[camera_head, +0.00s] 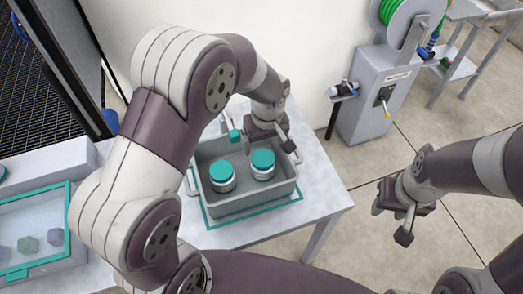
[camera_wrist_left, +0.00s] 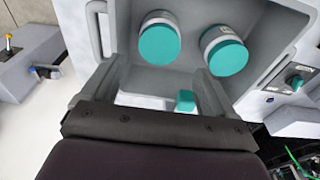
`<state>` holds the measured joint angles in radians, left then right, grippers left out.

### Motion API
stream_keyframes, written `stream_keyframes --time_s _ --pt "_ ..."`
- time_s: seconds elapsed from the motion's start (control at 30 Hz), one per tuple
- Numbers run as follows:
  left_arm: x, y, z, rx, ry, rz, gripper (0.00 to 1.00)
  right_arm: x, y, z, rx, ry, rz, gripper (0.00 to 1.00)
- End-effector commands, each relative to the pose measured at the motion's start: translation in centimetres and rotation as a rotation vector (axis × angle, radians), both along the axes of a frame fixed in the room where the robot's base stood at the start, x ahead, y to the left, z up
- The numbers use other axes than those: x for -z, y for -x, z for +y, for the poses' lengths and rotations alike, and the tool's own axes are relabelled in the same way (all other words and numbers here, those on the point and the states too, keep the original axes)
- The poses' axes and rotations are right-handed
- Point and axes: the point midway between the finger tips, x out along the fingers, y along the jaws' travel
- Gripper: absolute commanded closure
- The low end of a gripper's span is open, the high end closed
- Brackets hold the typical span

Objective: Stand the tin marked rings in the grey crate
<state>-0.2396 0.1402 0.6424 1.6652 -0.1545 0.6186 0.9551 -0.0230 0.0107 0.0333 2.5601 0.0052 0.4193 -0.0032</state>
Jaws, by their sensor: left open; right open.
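The grey crate (camera_head: 250,207) stands on a white table in the head view. Two white tins with teal lids, a left tin (camera_head: 222,177) and a right tin (camera_head: 263,165), stand upright inside it, apart from each other. No marking on either can be read, so I cannot tell which is marked rings. The wrist view also shows both tins (camera_wrist_left: 158,42) (camera_wrist_left: 225,50) beyond my fingers. My left gripper (camera_head: 262,135) is open and empty over the crate's far edge, apart from both tins. My right gripper (camera_head: 398,210) is open and empty, right of the table.
A small teal piece (camera_head: 234,135) shows by the crate's far rim. A teal-edged clear bin (camera_head: 35,235) with small blocks is at left. A grey machine with a green reel (camera_head: 395,12) stands at back right. Floor between table and right arm is clear.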

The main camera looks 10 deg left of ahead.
Motion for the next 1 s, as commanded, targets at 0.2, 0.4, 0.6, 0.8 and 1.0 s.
stream_keyframes --time_s 0.2,0.4,0.6,0.8,1.0 --pt "-3.3 6.0 4.0 0.299 0.014 0.008 0.12 0.0 0.0 0.0 0.0 0.0 0.0 0.57" --pt "-4.2 12.4 6.4 0.575 0.005 -0.002 0.12 0.0 0.0 0.0 0.0 0.0 0.0 0.57" --pt "-4.2 13.3 6.6 0.617 0.003 0.0 0.12 0.0 0.0 0.0 0.0 0.0 0.0 0.57" --pt "-4.2 13.3 6.5 0.616 0.003 0.001 0.12 0.0 0.0 0.0 0.0 0.0 0.0 0.57" --pt "-4.2 13.3 6.5 0.616 0.003 0.001 0.12 0.0 0.0 0.0 0.0 0.0 0.0 0.57"
